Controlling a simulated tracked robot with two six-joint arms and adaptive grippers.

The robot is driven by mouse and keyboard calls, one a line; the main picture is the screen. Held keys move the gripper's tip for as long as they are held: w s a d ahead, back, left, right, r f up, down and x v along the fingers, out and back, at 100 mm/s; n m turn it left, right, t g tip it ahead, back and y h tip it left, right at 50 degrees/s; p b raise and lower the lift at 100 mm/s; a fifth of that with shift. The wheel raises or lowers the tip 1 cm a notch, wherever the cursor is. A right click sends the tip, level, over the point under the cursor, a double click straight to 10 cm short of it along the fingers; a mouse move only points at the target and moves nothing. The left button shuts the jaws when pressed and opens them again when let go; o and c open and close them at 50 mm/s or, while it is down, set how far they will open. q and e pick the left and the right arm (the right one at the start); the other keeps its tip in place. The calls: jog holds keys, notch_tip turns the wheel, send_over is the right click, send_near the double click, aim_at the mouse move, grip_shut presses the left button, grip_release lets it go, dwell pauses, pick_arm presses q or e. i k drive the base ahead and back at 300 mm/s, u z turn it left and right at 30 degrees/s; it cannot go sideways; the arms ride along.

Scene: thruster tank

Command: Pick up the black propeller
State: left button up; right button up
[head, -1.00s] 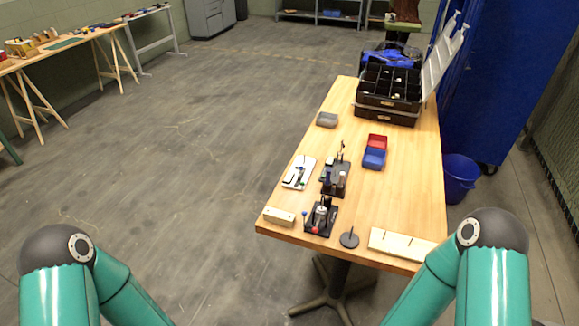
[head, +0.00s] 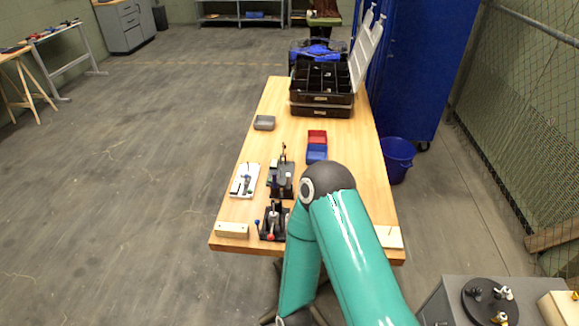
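I cannot clearly make out a black propeller. A black disc (head: 488,303) with small dark and pale parts on it lies on a grey cabinet (head: 440,302) at the bottom right of the head view; I cannot tell whether one of them is a propeller. The wooden table (head: 265,110) bears black fixtures, one (head: 281,180) in the middle and one (head: 273,222) near the front edge. My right arm hides part of the table's front. Neither of my grippers shows.
A white board (head: 244,181), a pale block (head: 232,230), a grey tray (head: 264,122), red (head: 317,137) and blue (head: 316,153) bins and an open black toolbox (head: 320,108) are on the table. A blue bucket (head: 397,160) stands to its right.

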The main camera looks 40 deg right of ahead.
aim_at(474, 292)
jog(key=k, duration=0.5)
jog(key=z, duration=0.85)
jog(key=i, duration=0.6)
jog(key=z, duration=0.05)
jog(key=k, duration=0.5)
jog(key=u, duration=0.8)
jog(key=i, duration=0.2)
jog(key=z, duration=3.7)
